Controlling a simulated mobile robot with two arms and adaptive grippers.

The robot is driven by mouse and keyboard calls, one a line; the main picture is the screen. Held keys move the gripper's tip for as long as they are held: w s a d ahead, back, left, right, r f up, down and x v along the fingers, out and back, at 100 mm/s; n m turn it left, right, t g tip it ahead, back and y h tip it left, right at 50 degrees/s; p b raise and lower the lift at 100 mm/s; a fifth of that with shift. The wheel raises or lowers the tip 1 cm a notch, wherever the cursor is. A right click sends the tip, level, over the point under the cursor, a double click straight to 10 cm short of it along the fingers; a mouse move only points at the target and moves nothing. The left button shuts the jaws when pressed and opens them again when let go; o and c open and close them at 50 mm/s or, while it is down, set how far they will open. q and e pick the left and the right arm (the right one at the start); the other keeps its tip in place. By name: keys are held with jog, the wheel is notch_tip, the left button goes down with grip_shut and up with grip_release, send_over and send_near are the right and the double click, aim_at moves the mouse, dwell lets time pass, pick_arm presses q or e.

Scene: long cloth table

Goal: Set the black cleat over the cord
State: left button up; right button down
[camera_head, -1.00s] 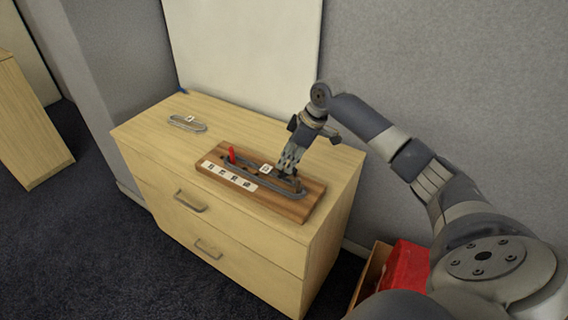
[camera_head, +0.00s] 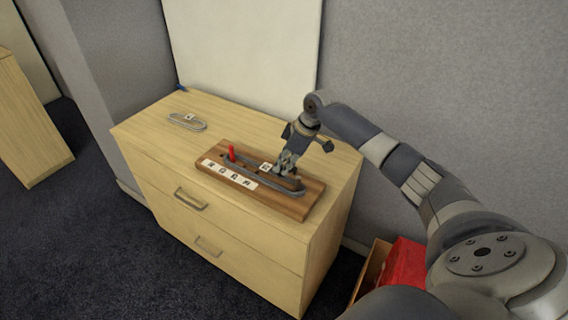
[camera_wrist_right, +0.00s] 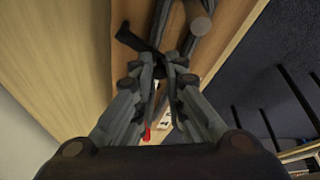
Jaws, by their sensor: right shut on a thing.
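The wooden board (camera_head: 290,207) lies on the cabinet top. A grey cord (camera_head: 235,174) runs in a long loop along it, near an upright red peg (camera_head: 232,153). My right gripper (camera_head: 284,172) is low over the board's right half, fingers pointing down. In the right wrist view, my right gripper (camera_wrist_right: 164,62) is shut on the black cleat (camera_wrist_right: 133,37), whose dark bar shows beyond the fingertips. The cord (camera_wrist_right: 176,35) passes close by the cleat there; whether they touch I cannot tell. The fingers hide part of the cleat. My left gripper is not in view.
A second grey loop with a white tag (camera_head: 187,122) lies at the left of the cabinet top (camera_head: 150,135). White labels (camera_head: 228,174) line the board's front edge. A wall stands behind; a red object (camera_head: 404,266) in a box is on the floor at right.

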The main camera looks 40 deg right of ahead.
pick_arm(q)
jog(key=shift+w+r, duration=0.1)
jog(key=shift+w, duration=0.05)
pick_arm(e)
jog(key=shift+s+n+y+p, duration=0.4)
jog(key=shift+n+p, duration=0.1)
jog(key=shift+n, duration=0.4)
jog(key=shift+s+d+n+g, duration=0.1)
jog(key=shift+s+n+g, duration=0.15)
jog(key=shift+n+g, duration=0.45)
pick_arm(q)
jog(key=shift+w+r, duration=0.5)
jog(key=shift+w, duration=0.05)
pick_arm(e)
jog(key=shift+n, duration=0.3)
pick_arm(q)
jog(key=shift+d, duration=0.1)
pick_arm(e)
jog(key=c, duration=1.6)
grip_release()
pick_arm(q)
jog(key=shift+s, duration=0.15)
